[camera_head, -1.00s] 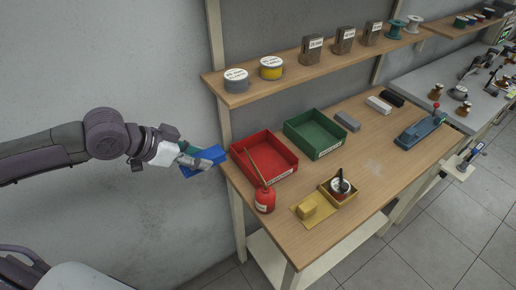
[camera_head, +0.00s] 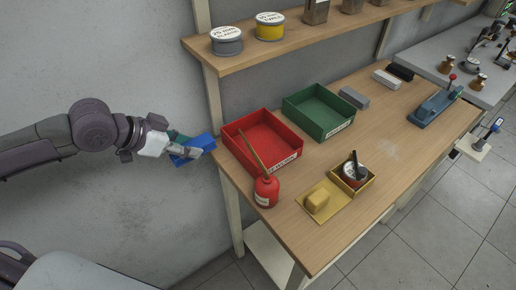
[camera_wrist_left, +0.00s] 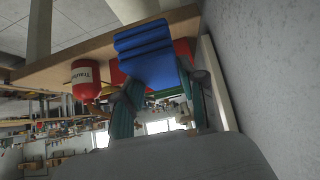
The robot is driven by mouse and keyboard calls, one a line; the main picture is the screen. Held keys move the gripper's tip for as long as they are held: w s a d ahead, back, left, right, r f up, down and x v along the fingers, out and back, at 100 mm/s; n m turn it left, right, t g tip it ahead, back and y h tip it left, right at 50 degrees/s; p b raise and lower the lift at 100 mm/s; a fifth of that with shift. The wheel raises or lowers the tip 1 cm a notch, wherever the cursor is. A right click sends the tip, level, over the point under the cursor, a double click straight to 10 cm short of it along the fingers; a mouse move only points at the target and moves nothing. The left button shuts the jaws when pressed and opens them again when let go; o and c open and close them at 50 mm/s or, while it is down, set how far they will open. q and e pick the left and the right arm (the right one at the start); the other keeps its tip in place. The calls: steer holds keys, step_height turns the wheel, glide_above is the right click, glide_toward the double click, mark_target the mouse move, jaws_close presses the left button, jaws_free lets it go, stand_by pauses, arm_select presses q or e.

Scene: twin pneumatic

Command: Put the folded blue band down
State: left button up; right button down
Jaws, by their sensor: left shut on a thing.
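The folded blue band (camera_head: 194,149) is held in my left gripper (camera_head: 184,150), just left of the wooden bench's left edge and beside the red tray. In the left wrist view the blue band (camera_wrist_left: 146,52) sits between the two teal fingers (camera_wrist_left: 158,95), which are shut on it. The red tray (camera_head: 228,147) and the green tray (camera_head: 337,127) stand on the bench (camera_head: 395,172). Both trays look empty inside from here. My right gripper is not in view.
A red oil can (camera_head: 266,191) with a long spout stands in front of the red tray. A shelf (camera_head: 262,54) with spools overhangs the back. The bench's right middle is clear.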

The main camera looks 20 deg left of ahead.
arm_select(q)
steer(key=shift+w+d+r, duration=0.2)
steer(key=shift+w+d, duration=0.1)
steer(key=shift+w, duration=0.1)
steer(key=w+d+f+p, duration=0.1)
steer(key=w+d, duration=0.2)
steer(key=w, duration=0.1)
steer(key=w+d+p, duration=0.2)
steer(key=w+d, duration=0.2)
steer(key=w+d+f+p, duration=0.1)
steer(key=w+d, duration=0.2)
steer(key=w, duration=0.2)
steer(key=shift+w+d+f+p, duration=0.1)
steer(key=shift+d+f+p, duration=0.2)
steer(key=shift+d+p, duration=0.05)
steer(key=shift+a+f, duration=0.1)
steer(key=shift+f, duration=0.8)
step_height(320, 180, down, 3)
steer(key=shift+r, duration=0.1)
steer(key=o, duration=1)
steer(key=shift+c, duration=0.2)
